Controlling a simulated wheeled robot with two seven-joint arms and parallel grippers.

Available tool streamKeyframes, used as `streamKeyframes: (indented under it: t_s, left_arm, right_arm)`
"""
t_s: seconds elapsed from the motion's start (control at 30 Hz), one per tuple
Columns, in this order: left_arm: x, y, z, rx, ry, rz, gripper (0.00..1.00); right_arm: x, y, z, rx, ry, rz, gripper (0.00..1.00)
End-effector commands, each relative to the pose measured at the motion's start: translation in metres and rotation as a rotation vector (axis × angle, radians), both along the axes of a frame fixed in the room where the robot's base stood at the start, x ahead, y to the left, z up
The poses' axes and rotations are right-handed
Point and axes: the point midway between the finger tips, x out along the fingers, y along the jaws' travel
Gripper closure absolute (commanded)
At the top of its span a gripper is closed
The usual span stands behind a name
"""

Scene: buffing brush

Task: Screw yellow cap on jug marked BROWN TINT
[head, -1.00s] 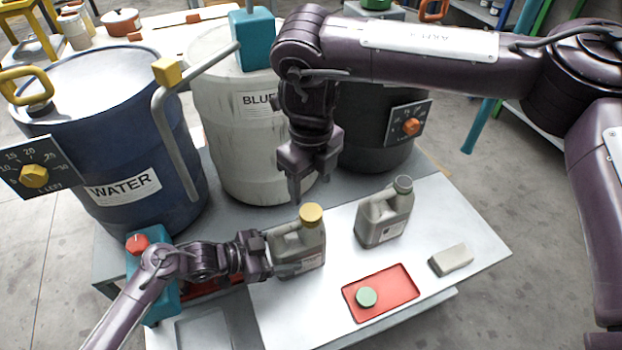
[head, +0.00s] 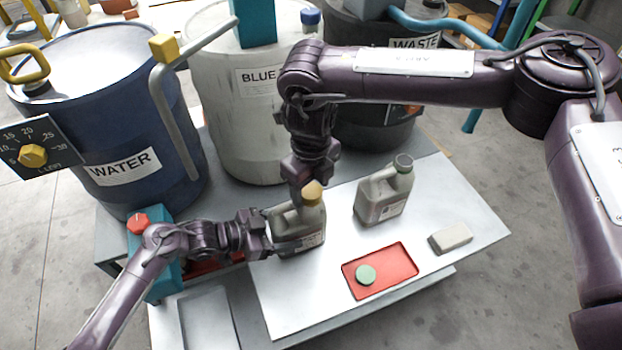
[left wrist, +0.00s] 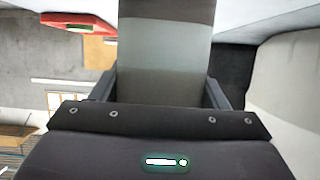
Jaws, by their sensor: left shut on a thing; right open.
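The grey jug (head: 303,233) with the yellow cap (head: 313,193) stands upright on the white worktop. The cap sits at the jug's neck; how far it is seated I cannot tell. The jug's label is too small to read. My left gripper (head: 272,243) is shut on the jug's lower left side; the jug body (left wrist: 165,65) fills the space between its fingers in the left wrist view. My right gripper (head: 303,190) is open, pointing down right at the yellow cap and partly covering it; contact is unclear.
A second grey jug (head: 385,192) with a grey-green cap stands to the right. A red tray (head: 398,262) holds a green cap (head: 366,275). A pale block (head: 451,238) lies at right. WATER (head: 130,130), BLUE (head: 235,130) and WASTE (head: 365,125) drums stand behind.

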Motion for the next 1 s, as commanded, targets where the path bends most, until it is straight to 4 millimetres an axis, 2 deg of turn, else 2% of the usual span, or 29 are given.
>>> streamKeyframes:
  t_s: [0.13,0.17,0.5,0.67,0.77,1.0]
  left_arm:
    - [0.0001,-0.0002,0.0002,-0.001,0.0,0.0,0.96]
    - [0.0001,-0.0002,0.0002,-0.001,0.0,0.0,0.96]
    - [0.0001,-0.0002,0.0002,-0.001,0.0,0.0,0.96]
    - [0.0001,-0.0002,0.0002,-0.001,0.0,0.0,0.96]
    - [0.0001,-0.0002,0.0002,-0.001,0.0,0.0,0.96]
    - [0.0001,-0.0002,0.0002,-0.001,0.0,0.0,0.96]
  right_arm:
    - [0.0001,-0.0001,0.0001,0.0,0.0,0.0,0.4]
    - [0.0,-0.0001,0.0001,0.0,0.0,0.0,0.43]
    - [0.0001,-0.0002,0.0003,0.0,0.0,-0.001,0.85]
    - [0.0,-0.0003,0.0,-0.001,0.001,-0.058,0.86]
    - [-0.0003,0.0,-0.0007,0.002,0.003,-0.217,0.86]
    - [-0.0001,-0.0001,-0.0003,0.0,0.002,-0.771,0.86]
